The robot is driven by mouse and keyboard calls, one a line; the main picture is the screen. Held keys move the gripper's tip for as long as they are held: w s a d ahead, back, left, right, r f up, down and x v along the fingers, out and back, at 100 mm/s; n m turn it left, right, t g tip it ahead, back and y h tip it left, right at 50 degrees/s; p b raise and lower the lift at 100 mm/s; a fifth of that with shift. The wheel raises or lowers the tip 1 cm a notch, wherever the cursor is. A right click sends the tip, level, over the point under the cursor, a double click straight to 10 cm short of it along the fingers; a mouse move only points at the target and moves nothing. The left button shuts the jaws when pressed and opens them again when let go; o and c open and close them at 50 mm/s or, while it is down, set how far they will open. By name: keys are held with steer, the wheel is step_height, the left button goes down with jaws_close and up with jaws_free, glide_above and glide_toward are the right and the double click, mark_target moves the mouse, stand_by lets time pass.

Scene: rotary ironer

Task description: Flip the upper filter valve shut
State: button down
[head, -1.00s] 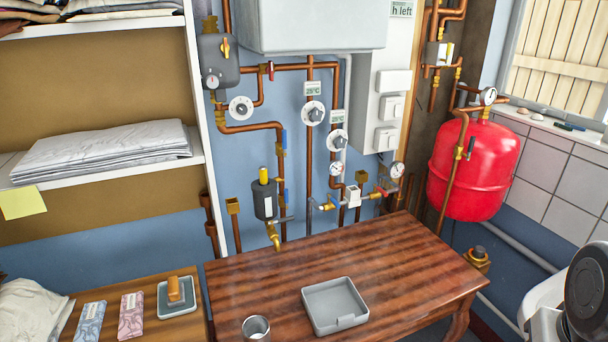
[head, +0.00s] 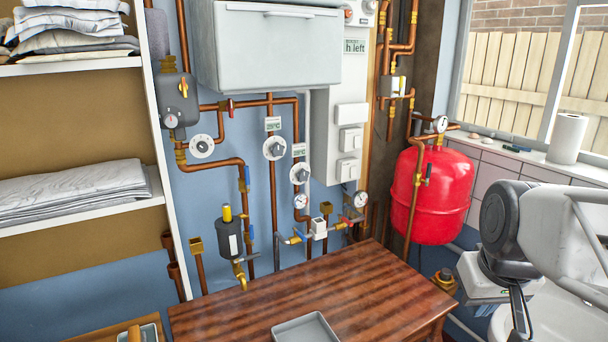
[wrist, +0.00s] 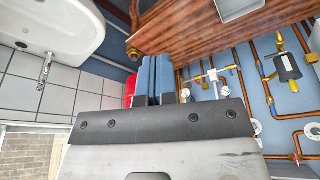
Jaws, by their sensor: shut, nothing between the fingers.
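The filter (head: 229,236) is a dark cylinder with a yellow top, low on the blue wall above the table's back edge. A copper pipe runs up just right of it. The upper filter valve (head: 247,177) has a small blue lever on this pipe; the lever looks roughly upright, along the pipe. A second blue lever (head: 250,233) sits lower, beside the filter. In the wrist view, the filter (wrist: 287,67) appears upside down at the right. My gripper (wrist: 155,60) is shut and empty, its blue fingers together, well away from the filter and valve.
A wooden table (head: 270,305) with a grey tray (head: 305,329) stands below the pipes. Dials, gauges and other valves crowd the wall. A red tank (head: 430,195) and a white sink (wrist: 50,25) lie to the right in the head view. Shelves (head: 80,215) stand left.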

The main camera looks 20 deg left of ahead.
mark_target(247, 174)
steer(key=w+a+r+n+t+y, duration=0.1)
steer(key=w+a+r+n, duration=0.25)
steer(key=w+a, duration=0.8)
steer(key=w+a+r+n+y, duration=0.1)
steer(key=w+a+r+n, duration=0.3)
steer(key=w+a, duration=0.7)
steer(key=w+a+n+y, duration=0.1)
steer(key=w+a+n, duration=0.2)
steer(key=a, duration=0.7)
steer(key=w+a+f+n+y, duration=0.1)
steer(key=w+a, duration=0.4)
steer(key=a, duration=0.5)
steer(key=w+a+f+n+y, duration=0.1)
steer(key=w+a+n, duration=0.3)
steer(key=a, duration=0.7)
steer(key=shift+w+f+n, duration=0.15)
steer(key=shift+w+n, duration=0.1)
steer(key=shift+n, duration=0.1)
steer(key=shift+a+f, duration=0.15)
steer(key=shift+w+a+f, duration=0.85)
steer(key=shift+w+f, duration=0.45)
steer(key=shift+w+a+f, duration=0.9)
steer(key=shift+w+f, duration=0.35)
steer(key=shift+w, duration=0.05)
steer(key=shift+w+a+f, duration=0.85)
steer(key=shift+w+f, duration=0.45)
